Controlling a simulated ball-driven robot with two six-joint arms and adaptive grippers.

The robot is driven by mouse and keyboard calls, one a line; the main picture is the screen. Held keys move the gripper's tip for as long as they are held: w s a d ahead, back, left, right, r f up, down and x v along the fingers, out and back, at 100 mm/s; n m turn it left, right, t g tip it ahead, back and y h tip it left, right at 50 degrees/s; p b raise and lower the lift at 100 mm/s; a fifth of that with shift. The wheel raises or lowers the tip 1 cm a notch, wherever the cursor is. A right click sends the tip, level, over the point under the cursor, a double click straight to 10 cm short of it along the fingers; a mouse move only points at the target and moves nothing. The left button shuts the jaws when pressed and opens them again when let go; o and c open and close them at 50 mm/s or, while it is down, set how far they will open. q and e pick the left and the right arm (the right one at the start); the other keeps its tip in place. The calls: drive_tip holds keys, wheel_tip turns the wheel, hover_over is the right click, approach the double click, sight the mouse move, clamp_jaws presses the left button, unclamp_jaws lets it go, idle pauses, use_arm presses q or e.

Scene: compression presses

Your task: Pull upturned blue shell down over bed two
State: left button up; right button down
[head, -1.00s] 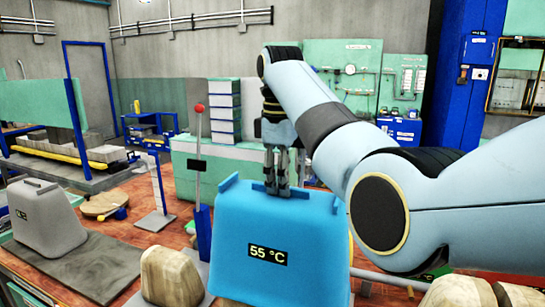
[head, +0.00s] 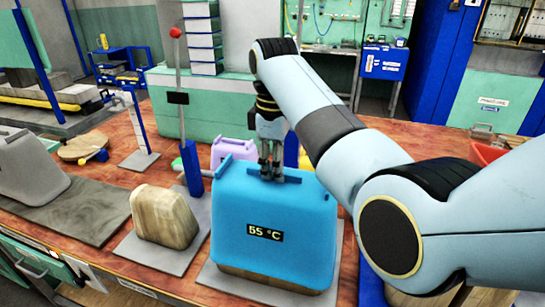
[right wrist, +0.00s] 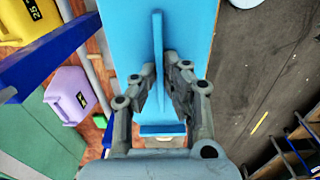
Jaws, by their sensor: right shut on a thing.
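The blue shell (head: 240,210) is a box-like cover marked 55 °C. It stands nearly upright over a tan block (head: 275,281) on a grey bed plate (head: 262,294). A strip of the block shows below the shell's lower edge; the rest of it is hidden. My right gripper (head: 271,174) is shut on the ridge handle on the shell's top. The right wrist view shows the fingers (right wrist: 160,78) on both sides of that blue ridge (right wrist: 157,50). My left gripper is in neither view.
A bare tan block (head: 165,216) and a lever with a red knob (head: 176,33) stand left of the shell. A grey shell (head: 25,170) is at the far left. A lilac container (head: 232,151) stands behind the blue shell.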

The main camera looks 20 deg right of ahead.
drive_tip(key=shift+w+f, duration=0.1)
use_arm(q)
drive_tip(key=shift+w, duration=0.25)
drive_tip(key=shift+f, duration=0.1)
use_arm(e)
drive_tip(key=shift+f, duration=0.5)
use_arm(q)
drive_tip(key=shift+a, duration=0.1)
use_arm(e)
drive_tip(key=c, duration=1.4)
unclamp_jaws()
drive_tip(key=shift+o, duration=0.2)
wheel_tip(320, 180, up, 7)
drive_tip(key=shift+r, duration=0.2)
drive_tip(key=shift+f, duration=0.1)
